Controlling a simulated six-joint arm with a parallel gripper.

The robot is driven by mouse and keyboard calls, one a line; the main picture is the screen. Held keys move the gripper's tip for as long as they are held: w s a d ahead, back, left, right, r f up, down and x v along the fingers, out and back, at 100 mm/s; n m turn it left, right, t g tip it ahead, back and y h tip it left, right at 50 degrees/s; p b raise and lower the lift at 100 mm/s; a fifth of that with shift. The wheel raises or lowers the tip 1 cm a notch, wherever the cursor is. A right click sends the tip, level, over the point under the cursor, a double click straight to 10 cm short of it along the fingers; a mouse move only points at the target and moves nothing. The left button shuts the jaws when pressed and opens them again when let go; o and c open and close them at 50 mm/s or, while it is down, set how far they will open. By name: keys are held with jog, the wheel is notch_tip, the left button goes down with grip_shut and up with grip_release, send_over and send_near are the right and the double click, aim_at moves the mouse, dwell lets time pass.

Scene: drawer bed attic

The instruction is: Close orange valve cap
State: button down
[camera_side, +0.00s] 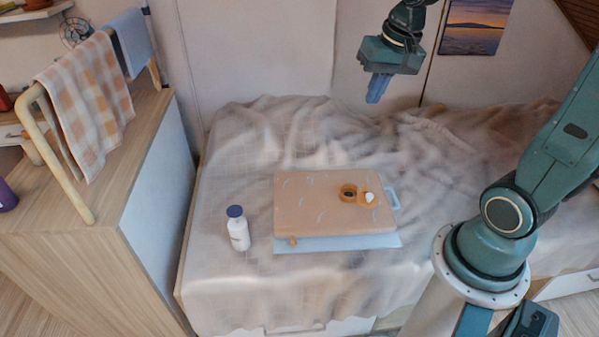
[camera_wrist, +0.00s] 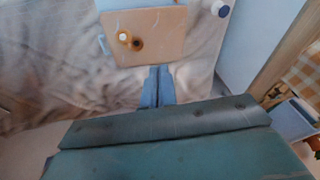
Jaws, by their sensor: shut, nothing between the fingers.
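The orange valve (camera_side: 348,193) sits on the right part of a tan, cushion-like block (camera_side: 310,205) on the bed. Its orange cap (camera_side: 369,197), with a white inside, lies open to the right of the dark opening. In the wrist view the cap (camera_wrist: 124,37) and the valve opening (camera_wrist: 137,44) show side by side on the block. My gripper (camera_side: 374,98) is high above and behind the block, well apart from the valve. Its blue fingers are together and empty, and also show in the wrist view (camera_wrist: 158,72).
A white bottle with a blue lid (camera_side: 238,228) stands on the bed left of the block. A pale blue layer (camera_side: 390,241) lies under the block, with a light blue loop (camera_side: 393,197) at its right. A wooden cabinet (camera_side: 110,240) with a towel rail stands left. Rumpled bedding surrounds the block.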

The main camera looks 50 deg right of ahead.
jog(key=w+d+f+m+g+y, duration=0.1)
jog(key=w+d+f+m, duration=0.1)
jog(key=d+f+m, duration=0.35)
jog(key=w+d+f+m+g, duration=0.1)
jog(key=w+d+f+m, duration=0.15)
jog(key=d+f, duration=0.6)
jog(key=s+d+f+m+y, duration=0.1)
jog(key=s+d+f+m, duration=0.1)
jog(key=d+f, duration=0.3)
jog(key=s+d+f+m+y, duration=0.1)
jog(key=s+d+f+m, duration=0.2)
jog(key=d+f, duration=0.3)
notch_tip(320, 180, down, 5)
jog(key=shift+d+f+m+y, duration=0.2)
jog(key=shift+m+y, duration=0.1)
jog(key=shift+m, duration=0.4)
jog(key=shift+f, duration=0.1)
send_near(376, 197)
jog(key=f, duration=0.2)
jog(key=shift+s+d+f, duration=0.25)
jog(key=shift+d+f, duration=0.15)
jog(key=shift+w+a+f, duration=0.2)
jog(key=shift+a+f, duration=0.1)
jog(key=shift+a, duration=0.3)
jog(key=shift+w+a+f, duration=0.25)
jog(key=shift+a, duration=0.35)
jog(key=shift+w+a+f, duration=0.1)
jog(key=shift+w+a, duration=0.1)
jog(key=shift+a, duration=0.55)
